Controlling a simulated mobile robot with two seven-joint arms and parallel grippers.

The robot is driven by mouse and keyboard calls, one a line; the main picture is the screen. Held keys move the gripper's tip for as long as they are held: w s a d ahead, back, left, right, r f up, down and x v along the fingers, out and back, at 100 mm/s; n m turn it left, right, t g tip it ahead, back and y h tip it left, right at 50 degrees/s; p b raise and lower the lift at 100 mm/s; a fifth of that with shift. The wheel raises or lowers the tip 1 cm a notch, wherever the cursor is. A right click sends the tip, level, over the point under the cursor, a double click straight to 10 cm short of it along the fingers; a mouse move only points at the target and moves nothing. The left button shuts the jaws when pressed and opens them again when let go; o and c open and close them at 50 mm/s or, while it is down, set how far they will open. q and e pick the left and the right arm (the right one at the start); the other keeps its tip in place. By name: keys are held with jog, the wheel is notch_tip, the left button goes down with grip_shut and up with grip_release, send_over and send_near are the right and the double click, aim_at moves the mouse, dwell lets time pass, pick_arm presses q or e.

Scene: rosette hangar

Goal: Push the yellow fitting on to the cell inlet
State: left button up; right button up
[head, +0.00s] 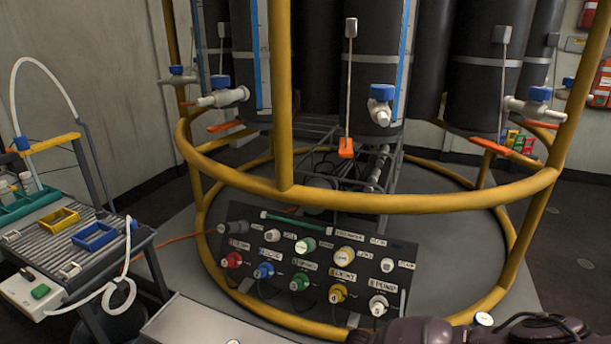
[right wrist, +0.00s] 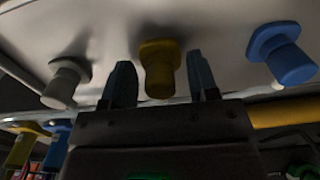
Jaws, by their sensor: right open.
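In the right wrist view, the yellow fitting (right wrist: 159,68) stands out from a pale surface, with a wider collar and a narrower round end. My right gripper (right wrist: 160,72) is open, one dark finger on each side of the fitting. A gap shows on both sides, so the fingers look apart from it. My right gripper is not visible in the head view. I cannot pick out the cell inlet with certainty; the tall black cylinders (head: 368,60) carry white side spouts with blue caps (head: 382,93). My left gripper is in neither view.
A white fitting (right wrist: 66,82) and a blue fitting (right wrist: 285,52) flank the yellow one. A yellow ring rail (head: 400,203) surrounds the cylinders. A black panel (head: 312,243) with coloured knobs stands below. A cart (head: 118,238) with trays is left. A pale box (head: 195,322) is at the bottom.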

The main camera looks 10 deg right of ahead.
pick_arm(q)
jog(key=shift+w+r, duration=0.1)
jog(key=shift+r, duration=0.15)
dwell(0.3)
pick_arm(e)
grip_shut()
jog(key=shift+r, duration=0.1)
jog(key=shift+r+p, duration=1.9)
jog(key=shift+r, duration=0.95)
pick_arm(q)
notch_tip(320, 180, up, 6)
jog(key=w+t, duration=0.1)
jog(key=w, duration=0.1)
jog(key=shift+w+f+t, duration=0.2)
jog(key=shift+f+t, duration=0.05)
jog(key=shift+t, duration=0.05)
pick_arm(e)
jog(key=shift+r, duration=0.1)
